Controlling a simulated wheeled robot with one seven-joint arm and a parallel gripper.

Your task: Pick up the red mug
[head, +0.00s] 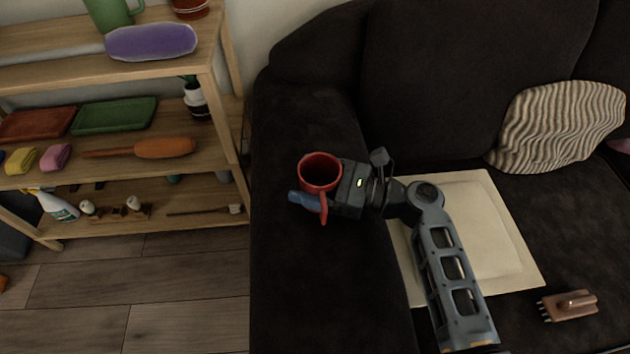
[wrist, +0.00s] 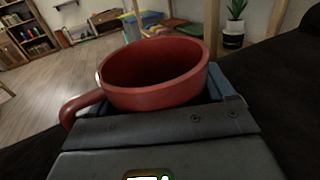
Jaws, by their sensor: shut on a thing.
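The red mug (head: 320,172) is over the dark sofa's left armrest in the head view, upright, with its open top showing. My gripper (head: 316,197) is shut on the mug, reaching it from the right, with a blue finger showing in front. The mug (wrist: 152,75) fills the middle of the wrist view, between my gripper's fingers (wrist: 160,105), with its handle at the left. The mug's underside is hidden, so I cannot tell if it touches the armrest.
The dark sofa (head: 290,270) carries a cream board (head: 480,220), a striped cushion (head: 560,125) and a brown brush-like tool (head: 568,305). A wooden shelf (head: 215,90) with several items stands at the left.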

